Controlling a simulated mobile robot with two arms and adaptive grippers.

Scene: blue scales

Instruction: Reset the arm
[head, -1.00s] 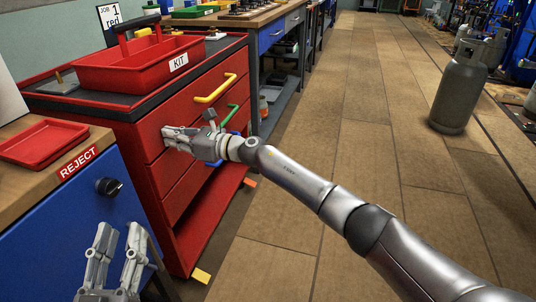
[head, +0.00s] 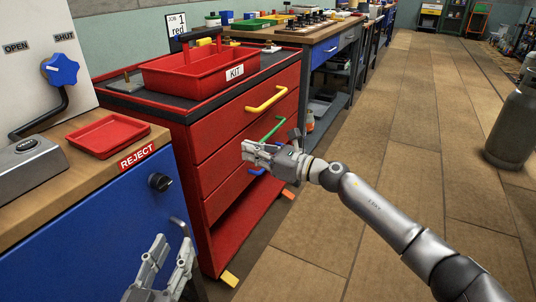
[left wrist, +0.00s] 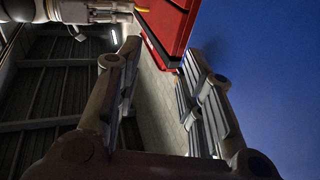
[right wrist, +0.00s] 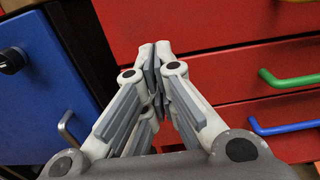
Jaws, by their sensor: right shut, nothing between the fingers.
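My right gripper (head: 247,150) is in front of the red drawer cabinet (head: 230,160), near its drawer fronts. In the right wrist view its fingertips (right wrist: 156,50) meet and hold nothing. My left gripper (head: 172,245) is at the bottom of the head view, in front of the blue cabinet (head: 95,225). Its two fingers stand apart with nothing between them. In the left wrist view the left gripper's fingers (left wrist: 168,60) are also spread, with the red cabinet beyond them. I cannot tell whether the right fingertips touch the cabinet.
The cabinet has a yellow handle (head: 267,99), a green handle (head: 273,129) and a blue handle. A red KIT tray (head: 180,82) sits on top. A red REJECT tray (head: 108,133) is on the left bench. A gas cylinder (head: 514,130) stands right. The floor between is clear.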

